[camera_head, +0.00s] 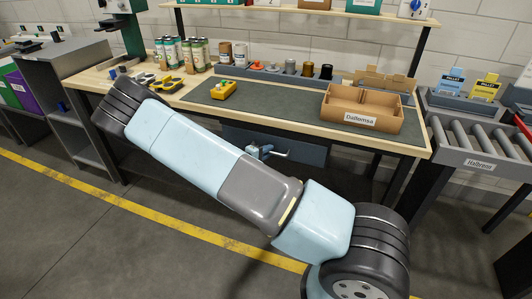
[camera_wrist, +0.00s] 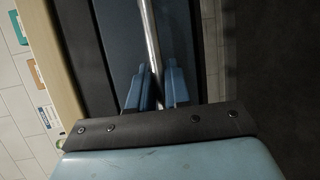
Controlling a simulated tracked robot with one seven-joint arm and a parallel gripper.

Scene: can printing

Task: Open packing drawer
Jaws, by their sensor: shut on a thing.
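The packing drawer (camera_head: 308,152) has a dark blue-grey front under the workbench's front edge; my arm hides its left part. No gap above its front shows clearly, so I cannot tell how far out it stands. In the wrist view, its dark front (camera_wrist: 122,45) fills the middle behind a long metal bar handle (camera_wrist: 147,32). My gripper (camera_wrist: 156,88) has its two blue fingers shut on the handle, one on each side. In the head view, my gripper (camera_head: 262,152) is small at the drawer front, partly behind my arm.
On the workbench (camera_head: 200,97) stand an open cardboard box (camera_head: 362,108), a yellow tool (camera_head: 223,90) and several cans (camera_head: 184,54). A roller conveyor (camera_head: 475,142) stands at the right, a grey cabinet (camera_head: 62,60) at the left. The floor in front is clear, with a yellow line.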

